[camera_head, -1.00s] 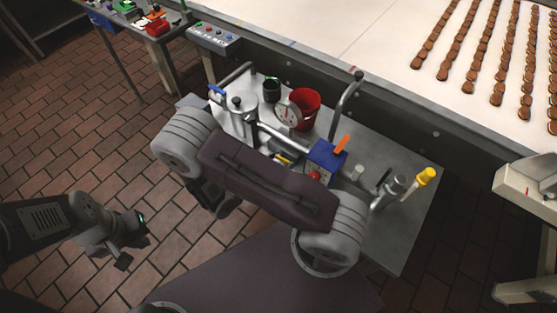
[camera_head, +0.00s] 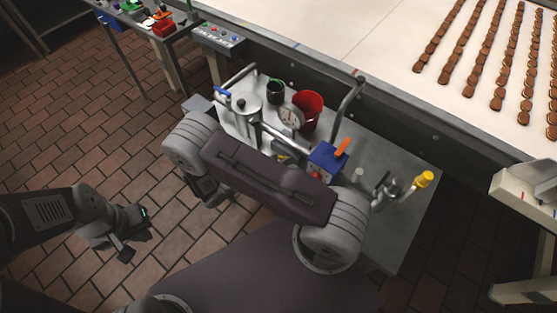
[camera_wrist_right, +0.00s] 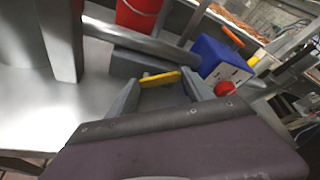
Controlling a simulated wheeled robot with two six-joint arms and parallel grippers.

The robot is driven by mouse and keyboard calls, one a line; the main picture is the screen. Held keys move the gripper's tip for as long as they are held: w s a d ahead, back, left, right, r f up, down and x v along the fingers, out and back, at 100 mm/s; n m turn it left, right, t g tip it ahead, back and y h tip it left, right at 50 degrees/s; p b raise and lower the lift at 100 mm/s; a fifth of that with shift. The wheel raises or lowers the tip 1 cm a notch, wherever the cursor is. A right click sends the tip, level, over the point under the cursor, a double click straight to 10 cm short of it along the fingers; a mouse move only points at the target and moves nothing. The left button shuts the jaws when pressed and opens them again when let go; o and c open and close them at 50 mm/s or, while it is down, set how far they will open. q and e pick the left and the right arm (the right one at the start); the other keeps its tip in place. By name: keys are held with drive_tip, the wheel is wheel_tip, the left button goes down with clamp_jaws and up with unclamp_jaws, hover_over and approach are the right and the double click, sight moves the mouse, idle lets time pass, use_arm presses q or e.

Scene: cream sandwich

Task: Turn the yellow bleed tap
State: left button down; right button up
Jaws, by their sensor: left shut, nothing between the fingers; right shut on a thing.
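The yellow bleed tap (camera_wrist_right: 160,79) is a short yellow lever between the fingers of my right gripper (camera_wrist_right: 163,84) in the right wrist view. The gripper is shut on it. In the head view my right arm covers most of this spot, and only a small yellow bit (camera_head: 283,157) shows past it, left of the blue box (camera_head: 326,157). My left gripper (camera_head: 137,235) is shut and empty over the brick floor at the left, well away from the cart.
The metal cart top (camera_head: 395,235) carries a red bucket (camera_head: 308,108), a dial gauge (camera_head: 291,116), pipes and an orange lever (camera_head: 342,146). Another yellow-topped fitting (camera_head: 424,179) stands at its right. The conveyor (camera_head: 330,40) runs behind. The floor at left is clear.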

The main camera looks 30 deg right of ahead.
drive_tip(key=o, duration=1.4)
drive_tip(key=shift+c, duration=0.2)
